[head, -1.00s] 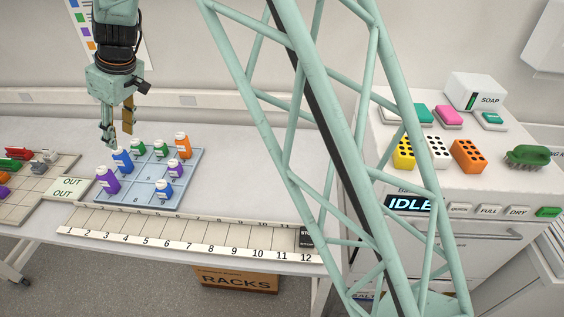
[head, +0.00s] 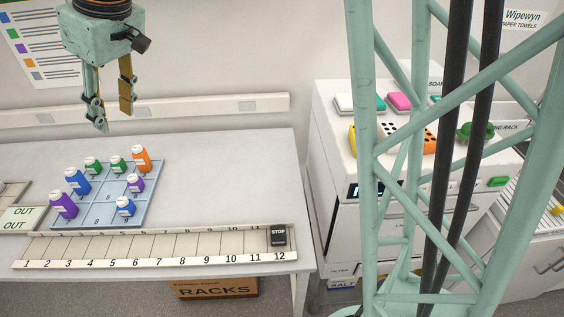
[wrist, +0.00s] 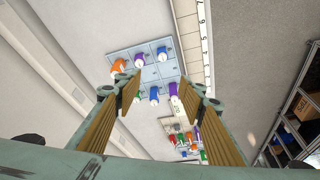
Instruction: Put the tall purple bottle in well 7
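The taller purple bottle (head: 63,204) stands at the front left of the blue tray (head: 110,218); it also shows in the wrist view (wrist: 173,89). A shorter purple bottle (head: 135,184) stands at the tray's right side. The numbered rack (head: 150,247) runs along the table front, and well 7 (head: 159,246) looks empty. My gripper (head: 114,120) hangs above and behind the tray, open and empty, apart from every bottle. In the wrist view my fingers (wrist: 157,125) are spread wide, with the tray beyond them.
Blue (head: 77,180), green (head: 93,166) and orange (head: 142,158) bottles crowd the tray. A STOP block (head: 278,236) sits at the rack's right end. An OUT mat (head: 18,218) lies left of the tray. The table right of the tray is clear.

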